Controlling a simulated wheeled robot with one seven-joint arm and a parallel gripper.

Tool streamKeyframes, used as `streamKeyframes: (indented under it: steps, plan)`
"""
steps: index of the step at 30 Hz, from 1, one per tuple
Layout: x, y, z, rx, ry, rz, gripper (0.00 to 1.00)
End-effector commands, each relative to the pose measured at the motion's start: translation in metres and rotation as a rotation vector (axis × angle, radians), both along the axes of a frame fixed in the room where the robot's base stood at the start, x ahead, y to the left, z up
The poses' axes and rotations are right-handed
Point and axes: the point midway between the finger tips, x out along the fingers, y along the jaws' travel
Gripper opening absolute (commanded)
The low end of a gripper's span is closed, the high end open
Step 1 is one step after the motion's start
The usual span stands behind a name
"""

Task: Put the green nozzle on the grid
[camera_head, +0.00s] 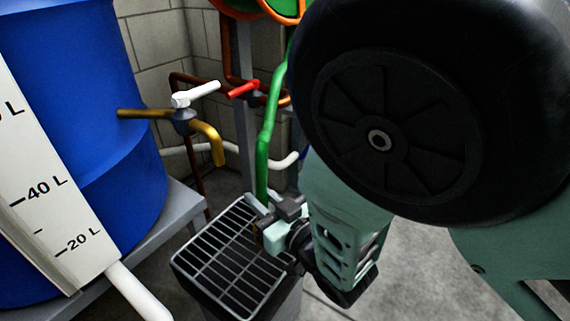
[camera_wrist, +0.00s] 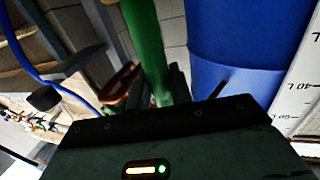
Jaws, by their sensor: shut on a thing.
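The green nozzle (camera_head: 267,140) is a long green tube that hangs nearly upright behind the back right corner of the grid in the head view. Its lower end is at my gripper (camera_head: 262,205), which is shut on it. In the wrist view, the green nozzle (camera_wrist: 147,45) runs down between the fingers of my gripper (camera_wrist: 157,92). The grid (camera_head: 218,254) is a grey metal grate on top of a dark box. My gripper covers its right part. I cannot tell how high the nozzle's lower end is above the grid.
A blue barrel (camera_head: 100,100) with a white litre scale (camera_head: 40,180) stands on a grey platform (camera_head: 165,235) at left. A brass tap (camera_head: 208,135) with a white handle and a red-handled valve (camera_head: 243,89) are behind the grid. Bare floor lies at right.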

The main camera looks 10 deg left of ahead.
Motion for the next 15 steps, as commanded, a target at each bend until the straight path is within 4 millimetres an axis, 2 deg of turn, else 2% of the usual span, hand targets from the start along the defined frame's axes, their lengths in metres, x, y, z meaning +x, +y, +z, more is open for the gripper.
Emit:
streamKeyframes:
  steps: [9, 10, 12, 15]
  plan:
    - [0.0008, 0.0000, -0.0016, 0.004, -0.002, -0.001, 0.00]
    - [0.0005, -0.0001, -0.0023, 0.002, 0.000, -0.001, 0.24]
    - [0.0004, -0.0001, -0.0013, 0.002, 0.000, -0.001, 0.43]
    - [0.0004, 0.0000, -0.0013, 0.001, 0.000, -0.001, 0.43]
